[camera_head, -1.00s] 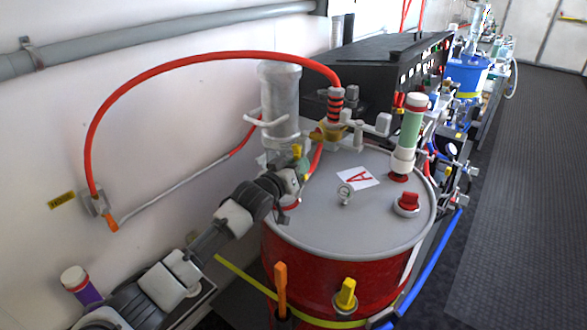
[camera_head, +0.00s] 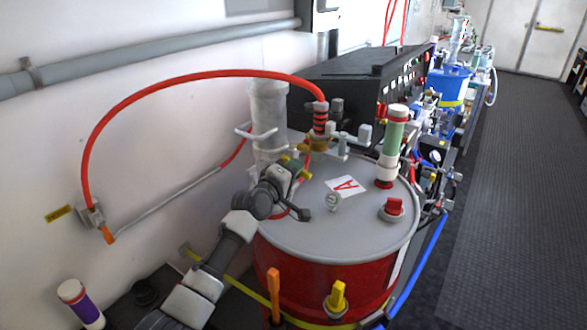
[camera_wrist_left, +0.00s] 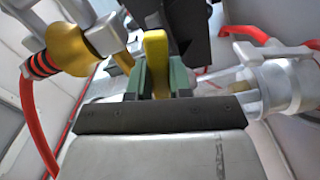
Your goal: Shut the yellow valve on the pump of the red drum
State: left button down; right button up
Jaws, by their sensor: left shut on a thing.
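The red drum (camera_head: 310,275) stands in the middle of the head view, with a grey lid marked with a red A. The pump (camera_head: 320,140) rises at the back of the lid, with a brass body and a red hose on top. My left gripper (camera_head: 293,165) is at the pump, above the lid's back left part. In the left wrist view its green finger pads (camera_wrist_left: 156,80) are shut on the yellow valve handle (camera_wrist_left: 156,50). The handle shows only partly in the head view (camera_head: 303,150). The valve body is mostly hidden. My right gripper is out of view.
A clear cylinder (camera_head: 268,115) stands behind the pump by the wall. A green tube (camera_head: 393,135) and a red knob (camera_head: 394,207) are on the lid's right. A black control box (camera_head: 350,75) stands behind. An orange handle and a yellow tap are at the drum's front.

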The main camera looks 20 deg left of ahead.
pick_arm(q)
jog(key=shift+r+n+p, duration=0.3)
jog(key=shift+n+p, duration=0.05)
jog(key=shift+n, duration=0.4)
jog(key=shift+r+n+p, duration=0.25)
jog(key=shift+n+p, duration=0.1)
jog(key=shift+n, duration=0.4)
jog(key=c, duration=1.3)
grip_release()
jog(key=b+v, duration=0.1)
jog(key=v, duration=0.9)
jog(key=shift+s, duration=0.4)
jog(key=shift+a, duration=0.15)
